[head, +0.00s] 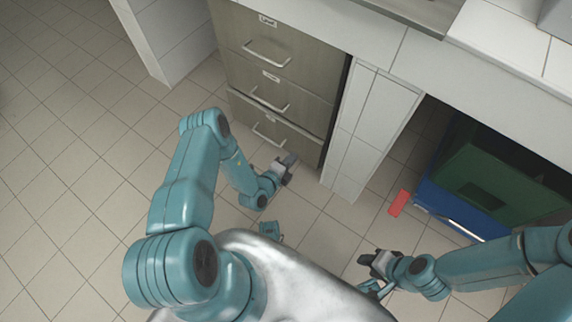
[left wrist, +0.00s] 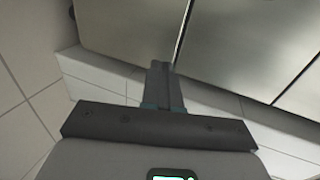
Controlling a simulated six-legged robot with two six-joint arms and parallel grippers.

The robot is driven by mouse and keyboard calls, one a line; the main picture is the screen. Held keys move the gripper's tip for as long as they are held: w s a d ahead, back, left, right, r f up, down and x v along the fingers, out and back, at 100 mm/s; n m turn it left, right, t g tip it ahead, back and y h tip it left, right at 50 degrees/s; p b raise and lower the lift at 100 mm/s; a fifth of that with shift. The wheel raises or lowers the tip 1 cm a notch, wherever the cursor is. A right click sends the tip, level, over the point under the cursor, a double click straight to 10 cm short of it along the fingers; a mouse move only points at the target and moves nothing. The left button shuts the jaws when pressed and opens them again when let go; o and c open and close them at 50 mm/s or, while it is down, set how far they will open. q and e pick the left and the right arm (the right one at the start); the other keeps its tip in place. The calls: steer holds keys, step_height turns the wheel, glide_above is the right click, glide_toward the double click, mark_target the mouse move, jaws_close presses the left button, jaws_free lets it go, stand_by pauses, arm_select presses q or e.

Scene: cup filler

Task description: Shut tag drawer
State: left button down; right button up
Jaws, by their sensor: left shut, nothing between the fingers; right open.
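A grey-brown cabinet with three stacked drawers stands at the upper middle of the head view. The top drawer (head: 285,30) and middle drawer (head: 300,92) look flush. The bottom drawer (head: 245,112) seems to stand slightly out, with a thin edge showing along its top. Each has a pale bar handle; the labels are too small to read. My left gripper (head: 290,160) is shut and empty, close to the bottom drawer's lower right part. In the left wrist view its fingers (left wrist: 160,80) point at the drawer fronts (left wrist: 235,35); contact is unclear. My right gripper (head: 368,275) is open and empty above the floor.
A white tiled pillar (head: 365,125) stands right of the cabinet. Further right, a blue crate (head: 435,205) and a green crate (head: 500,165) sit under the counter, with a red piece (head: 399,203) beside them. The tiled floor (head: 70,150) at left is clear.

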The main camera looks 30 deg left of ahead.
arm_select(q)
steer(key=r+b+x, duration=0.1)
steer(key=b+x, duration=0.1)
steer(key=x, duration=0.5)
steer(key=shift+w, duration=0.45)
arm_select(e)
steer(key=f, duration=0.2)
steer(key=shift+w+d+f, duration=0.25)
steer(key=shift+d+f, duration=0.05)
steer(key=shift+f, duration=0.05)
arm_select(q)
steer(key=shift+a, duration=0.1)
